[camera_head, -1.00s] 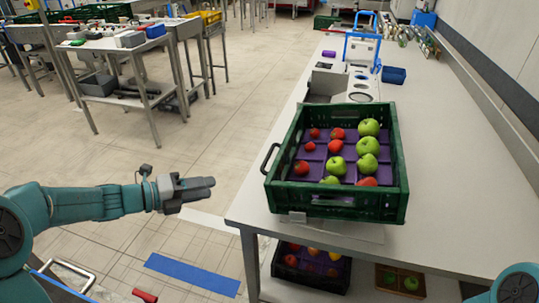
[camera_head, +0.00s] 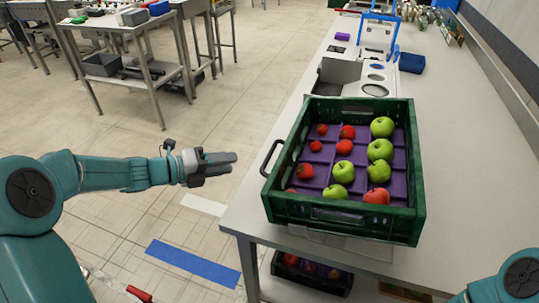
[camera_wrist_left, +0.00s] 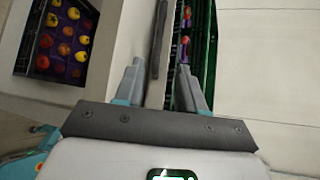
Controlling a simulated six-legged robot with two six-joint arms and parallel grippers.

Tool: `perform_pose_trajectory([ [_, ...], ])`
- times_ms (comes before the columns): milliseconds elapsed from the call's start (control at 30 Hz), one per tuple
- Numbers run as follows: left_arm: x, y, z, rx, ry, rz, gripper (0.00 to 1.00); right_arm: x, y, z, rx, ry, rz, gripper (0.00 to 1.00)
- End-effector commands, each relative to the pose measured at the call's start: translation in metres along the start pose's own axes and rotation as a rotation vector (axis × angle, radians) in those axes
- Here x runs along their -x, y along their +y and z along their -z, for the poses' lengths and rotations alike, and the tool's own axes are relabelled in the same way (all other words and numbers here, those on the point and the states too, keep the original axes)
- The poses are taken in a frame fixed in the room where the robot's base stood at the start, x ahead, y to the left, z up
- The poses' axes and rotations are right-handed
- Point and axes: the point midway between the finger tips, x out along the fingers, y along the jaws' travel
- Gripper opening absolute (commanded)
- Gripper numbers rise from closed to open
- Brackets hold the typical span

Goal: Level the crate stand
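A green crate (camera_head: 345,216) stands on the right-hand workbench, holding red and green apples on a purple tray (camera_head: 316,170). A black bar handle (camera_head: 269,160) sticks out from its left side. Of the stand, only a pale plate edge (camera_head: 335,238) seems to show under the crate's near side; the rest is hidden. I cannot tell how far the crate tilts. My left gripper (camera_head: 232,162) is left of the handle, apart from it, pointing towards it. In the left wrist view its fingers are apart and empty, with the handle (camera_wrist_left: 158,50) beyond them. My right gripper is out of view.
A dark crate of fruit (camera_head: 312,275) sits on the shelf below the workbench (camera_head: 470,200). A blue-handled device (camera_head: 378,40) and a blue box (camera_head: 412,62) stand behind the green crate. A side table (camera_head: 115,30) stands back left.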

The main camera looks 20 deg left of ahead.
Motion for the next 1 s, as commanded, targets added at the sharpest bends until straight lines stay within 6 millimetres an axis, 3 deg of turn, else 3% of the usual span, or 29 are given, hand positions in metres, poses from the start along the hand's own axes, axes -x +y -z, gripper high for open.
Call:
perform_pose_trajectory([
  [300,-0.077,-0.001,0.003,-0.001,0.006,0.001,0.39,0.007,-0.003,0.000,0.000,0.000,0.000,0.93],
  [500,-0.115,-0.001,0.001,0.000,0.003,0.000,0.39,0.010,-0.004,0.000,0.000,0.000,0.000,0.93],
  [700,-0.131,-0.001,-0.001,-0.001,0.001,0.000,0.39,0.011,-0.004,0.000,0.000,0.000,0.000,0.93],
  [967,-0.133,0.000,-0.002,0.000,0.000,0.000,0.39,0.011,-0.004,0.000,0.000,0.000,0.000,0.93],
  [1000,-0.133,0.000,-0.002,0.000,0.000,0.000,0.33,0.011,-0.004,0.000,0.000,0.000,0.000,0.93],
])
